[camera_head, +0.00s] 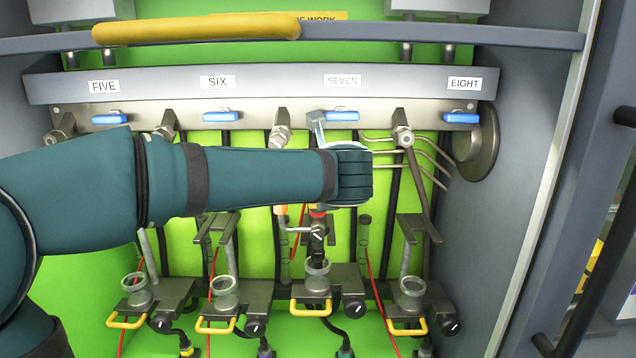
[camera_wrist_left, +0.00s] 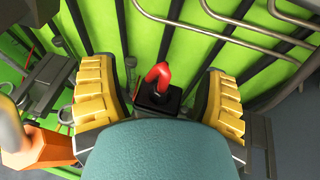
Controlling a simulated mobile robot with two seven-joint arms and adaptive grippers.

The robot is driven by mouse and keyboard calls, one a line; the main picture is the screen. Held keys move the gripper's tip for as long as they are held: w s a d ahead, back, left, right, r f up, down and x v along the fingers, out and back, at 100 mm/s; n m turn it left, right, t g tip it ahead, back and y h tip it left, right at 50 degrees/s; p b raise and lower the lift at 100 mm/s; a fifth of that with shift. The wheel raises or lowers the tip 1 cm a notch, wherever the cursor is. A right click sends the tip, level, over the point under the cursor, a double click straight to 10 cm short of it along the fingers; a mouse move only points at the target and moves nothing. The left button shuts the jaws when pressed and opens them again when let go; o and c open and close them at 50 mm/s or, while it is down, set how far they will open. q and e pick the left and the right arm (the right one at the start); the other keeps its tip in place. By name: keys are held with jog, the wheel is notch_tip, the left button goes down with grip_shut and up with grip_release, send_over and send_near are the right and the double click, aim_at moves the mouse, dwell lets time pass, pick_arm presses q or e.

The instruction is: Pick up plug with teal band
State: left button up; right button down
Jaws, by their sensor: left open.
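A plug with a teal-green band (camera_head: 345,350) shows at the bottom edge of the head view, below the third station from the left, on a dark cable. It is partly cut off by the frame. My left arm reaches in from the left, and its wrist hides most of the gripper in the head view. In the left wrist view my left gripper (camera_wrist_left: 158,98) is open, with yellow ribbed pads apart on both sides. A red hooked part on a black block (camera_wrist_left: 157,98) shows between the pads, apparently not gripped. No teal band shows in the wrist view. My right gripper is not in view.
Several stations with round grey cups (camera_head: 224,292) and yellow handles (camera_head: 407,328) line the lower bench. A blue rail with a yellow grip (camera_head: 196,28) crosses the top. Other plugs (camera_head: 186,346) hang at the bottom edge. A grey side wall (camera_head: 525,190) bounds the right.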

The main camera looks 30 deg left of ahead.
pick_arm(q)
grip_shut()
dwell(0.5)
jog(key=shift+r+p, duration=0.3)
jog(key=shift+r, duration=0.35)
notch_tip(320, 180, up, 2)
jog(key=shift+r+p, duration=0.15)
jog(key=shift+p, duration=0.3)
jog(key=s+d+p, duration=0.1)
jog(key=s+d, duration=1.1)
jog(key=s, duration=0.1)
jog(key=shift+s+d, duration=0.15)
